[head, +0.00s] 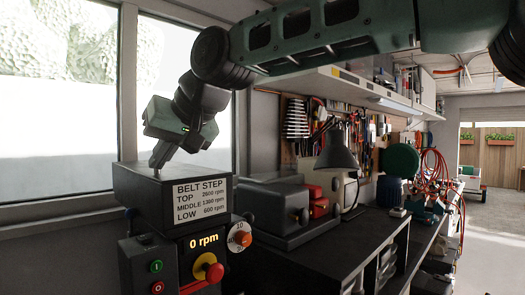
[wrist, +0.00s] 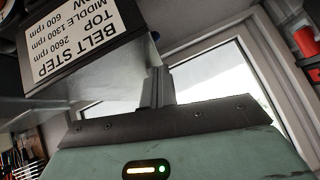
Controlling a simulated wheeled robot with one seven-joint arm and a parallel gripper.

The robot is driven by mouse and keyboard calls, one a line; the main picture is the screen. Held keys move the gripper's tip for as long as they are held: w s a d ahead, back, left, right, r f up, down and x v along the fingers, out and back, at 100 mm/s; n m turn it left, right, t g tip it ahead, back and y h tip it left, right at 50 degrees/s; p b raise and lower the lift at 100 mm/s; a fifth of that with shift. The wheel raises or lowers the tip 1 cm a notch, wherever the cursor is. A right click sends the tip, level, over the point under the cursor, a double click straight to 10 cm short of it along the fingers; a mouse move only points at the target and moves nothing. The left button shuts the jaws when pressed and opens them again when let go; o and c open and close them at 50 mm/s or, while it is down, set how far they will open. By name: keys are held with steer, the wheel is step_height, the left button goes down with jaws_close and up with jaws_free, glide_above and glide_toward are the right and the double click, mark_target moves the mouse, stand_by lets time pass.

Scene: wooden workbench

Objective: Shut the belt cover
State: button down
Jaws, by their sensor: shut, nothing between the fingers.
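The belt cover (head: 140,198) is a dark box at the top of the machine, with a white BELT STEP label (head: 202,201) on its front. Its top looks flat and level in the head view, and I see no clear gap along its upper edge. The label (wrist: 80,40) shows upside down in the wrist view, with a smooth grey face of the cover (wrist: 105,90) beside it. My gripper (head: 155,163) is shut and empty, pointing down at the cover's top left. Its fingers (wrist: 157,88) are close to the cover; I cannot tell whether they touch.
A window (head: 60,90) is behind. A grey machine (head: 275,215) and a lamp (head: 338,150) stand to the right.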

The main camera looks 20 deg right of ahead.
steer(key=shift+s+a+f+b, duration=0.3)
steer(key=shift+a+f, duration=0.1)
steer(key=shift+f, duration=0.25)
steer(key=shift+f, duration=0.15)
